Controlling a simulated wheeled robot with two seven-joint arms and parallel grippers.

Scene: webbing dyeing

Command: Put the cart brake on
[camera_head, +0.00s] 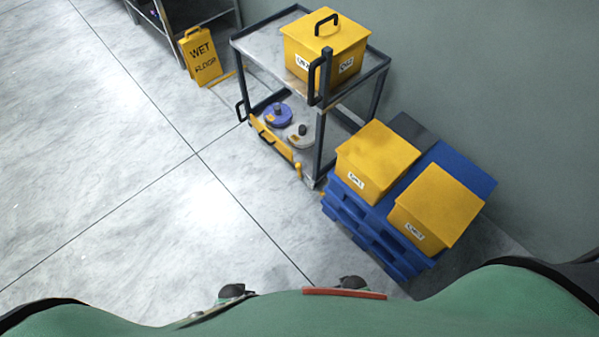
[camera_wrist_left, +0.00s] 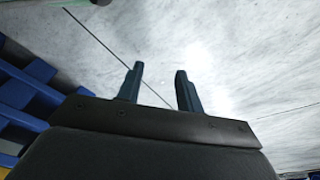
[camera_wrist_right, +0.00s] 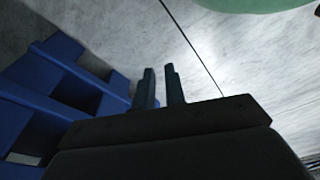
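The cart (camera_head: 268,47) stands against the wall at the upper middle of the head view, a grey two-shelf frame with dark posts. A yellow bar (camera_head: 270,140) runs along its lower front edge, with a small yellow-orange knob or lever (camera_head: 298,170) at its right end; I cannot tell the brake's state. My left gripper (camera_wrist_left: 158,85) shows in the left wrist view, fingers apart and empty above the floor. My right gripper (camera_wrist_right: 159,85) shows in the right wrist view, its fingers closer together with a narrow gap, holding nothing. Neither gripper shows in the head view.
A blue pallet (camera_head: 375,235) with two yellow boxes (camera_head: 378,160) (camera_head: 437,207) stands right of the cart. A lidded yellow box (camera_head: 325,45) is on the cart top; blue (camera_head: 277,115) and grey (camera_head: 300,136) reels lie below. A wet-floor sign (camera_head: 200,57) stands left. Floor at left is clear.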

